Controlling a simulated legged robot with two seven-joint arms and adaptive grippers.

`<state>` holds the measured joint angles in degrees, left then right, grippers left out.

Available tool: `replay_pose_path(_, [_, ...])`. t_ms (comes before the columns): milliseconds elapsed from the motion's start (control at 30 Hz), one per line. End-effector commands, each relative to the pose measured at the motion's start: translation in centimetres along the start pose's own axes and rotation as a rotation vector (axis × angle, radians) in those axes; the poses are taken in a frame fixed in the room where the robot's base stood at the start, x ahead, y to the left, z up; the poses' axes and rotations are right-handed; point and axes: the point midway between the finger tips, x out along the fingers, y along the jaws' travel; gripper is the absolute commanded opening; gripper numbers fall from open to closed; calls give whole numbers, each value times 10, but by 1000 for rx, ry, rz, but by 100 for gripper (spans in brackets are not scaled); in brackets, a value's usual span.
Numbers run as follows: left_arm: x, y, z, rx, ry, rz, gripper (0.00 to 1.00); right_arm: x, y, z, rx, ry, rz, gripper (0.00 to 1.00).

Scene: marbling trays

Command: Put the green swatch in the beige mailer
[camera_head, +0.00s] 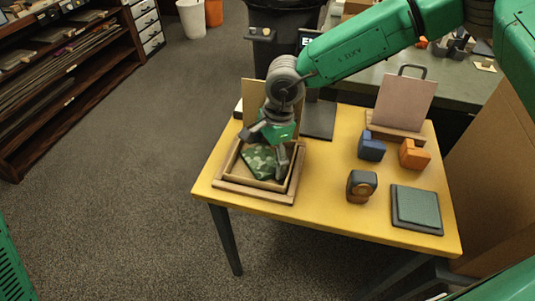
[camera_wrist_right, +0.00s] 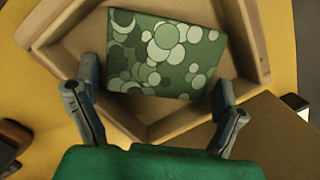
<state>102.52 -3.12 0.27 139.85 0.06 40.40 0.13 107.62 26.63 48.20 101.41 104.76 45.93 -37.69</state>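The green swatch (camera_head: 259,161), with a pattern of pale and dark round blotches, lies in a wooden tray (camera_head: 284,185) at the left of the yellow table. It also shows in the right wrist view (camera_wrist_right: 160,55). My right gripper (camera_head: 277,150) is over the tray. In the wrist view its fingers (camera_wrist_right: 155,108) are spread wide at the swatch's near side, with nothing between them; contact cannot be told. A pinkish-beige upright piece (camera_head: 404,102), which may be the beige mailer, stands in a wooden base at the back right. My left gripper is not in view.
A tan panel (camera_head: 254,95) stands behind the tray, partly hidden by my arm. Blue (camera_head: 371,146), orange (camera_head: 413,154) and dark (camera_head: 361,186) blocks stand right of centre. A grey-green pad (camera_head: 417,206) lies at the front right. The front middle of the table is clear.

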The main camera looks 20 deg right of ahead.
Motion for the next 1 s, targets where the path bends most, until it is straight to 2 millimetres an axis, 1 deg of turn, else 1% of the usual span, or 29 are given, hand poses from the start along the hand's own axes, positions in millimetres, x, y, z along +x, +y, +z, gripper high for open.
replay_pose_path(167, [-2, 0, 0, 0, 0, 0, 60, -5, 0, 0, 0, -1, -2, 91])
replay_pose_path(267, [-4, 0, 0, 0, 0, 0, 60, -15, -1, 0, 0, -1, -3, 91])
replay_pose_path(367, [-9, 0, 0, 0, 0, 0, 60, -30, -1, 0, 0, -1, -3, 91])
replay_pose_path(500, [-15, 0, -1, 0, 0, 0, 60, -55, -1, 1, 1, -1, -4, 91])
replay_pose_path(633, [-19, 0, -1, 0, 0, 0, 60, -72, -1, 0, 2, 0, -3, 91])
replay_pose_path(733, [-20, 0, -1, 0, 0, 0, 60, -77, -1, 0, 1, -1, -2, 91])
replay_pose_path(1000, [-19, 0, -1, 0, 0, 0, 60, -76, -1, 0, 1, -1, -1, 91])
